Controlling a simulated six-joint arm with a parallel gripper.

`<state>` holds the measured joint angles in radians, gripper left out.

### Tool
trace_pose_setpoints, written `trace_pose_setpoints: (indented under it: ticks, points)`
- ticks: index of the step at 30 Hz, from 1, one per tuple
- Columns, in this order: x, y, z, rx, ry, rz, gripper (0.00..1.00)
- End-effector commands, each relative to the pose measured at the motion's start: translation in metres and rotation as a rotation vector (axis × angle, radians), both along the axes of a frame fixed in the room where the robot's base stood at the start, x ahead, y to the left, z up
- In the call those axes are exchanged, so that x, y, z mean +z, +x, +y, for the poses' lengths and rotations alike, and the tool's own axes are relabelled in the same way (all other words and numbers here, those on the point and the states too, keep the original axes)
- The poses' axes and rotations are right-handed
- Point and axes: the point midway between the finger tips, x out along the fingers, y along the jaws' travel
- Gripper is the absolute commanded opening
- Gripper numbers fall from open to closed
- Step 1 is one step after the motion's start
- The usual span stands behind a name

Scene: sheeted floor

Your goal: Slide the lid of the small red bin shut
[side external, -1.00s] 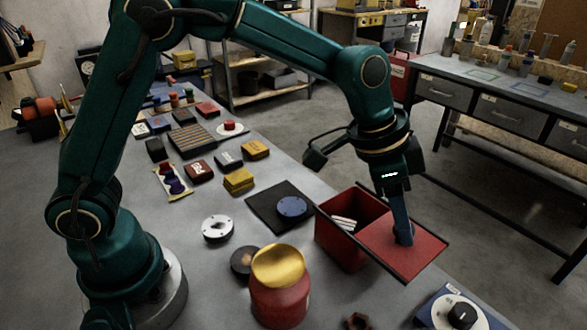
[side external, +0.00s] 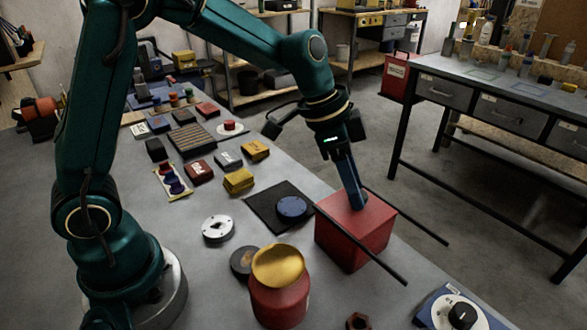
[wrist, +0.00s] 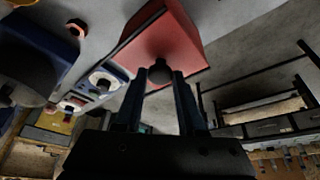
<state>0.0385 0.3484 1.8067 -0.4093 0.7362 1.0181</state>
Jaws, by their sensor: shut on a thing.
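The small red bin (side external: 345,247) stands on the grey table, right of centre in the side view. Its flat red lid (side external: 338,208) lies over the opening, and the inside is hidden. Two dark rails (side external: 418,222) run along the bin's top edges and stick out to the right, with nothing between them there. My gripper (side external: 358,203) is on top of the lid, tilted. In the wrist view, my fingers (wrist: 160,76) are shut on a dark round knob (wrist: 160,66) against the red lid (wrist: 163,42).
A red jar with a gold lid (side external: 278,285) stands left of the bin, nearer the camera. A black mat with a blue disc (side external: 292,207) lies just left of the bin. A blue box with a black knob (side external: 460,314) sits at the lower right.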

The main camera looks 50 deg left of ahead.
Motion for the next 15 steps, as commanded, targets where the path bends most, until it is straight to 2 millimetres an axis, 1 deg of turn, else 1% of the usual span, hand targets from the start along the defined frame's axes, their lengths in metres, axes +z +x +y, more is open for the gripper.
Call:
trace_pose_setpoints:
  ticks: [1, 2, 3, 4, 5, 13, 15]
  points:
    - [0.0001, 0.0015, 0.0052, 0.003, 0.013, -0.007, 0.00]
    - [0.0001, 0.0015, 0.0053, 0.004, 0.013, -0.007, 0.00]
    - [-0.0001, 0.0015, 0.0053, 0.003, 0.013, -0.007, 0.54]
    - [-0.0001, 0.0015, 0.0053, 0.003, 0.013, -0.007, 0.66]
    - [-0.0001, 0.0015, 0.0051, 0.004, 0.013, -0.007, 0.69]
    - [0.0000, 0.0009, 0.0035, 0.002, 0.009, -0.004, 0.69]
    - [0.0028, 0.0007, 0.0042, 0.002, 0.008, -0.006, 0.69]
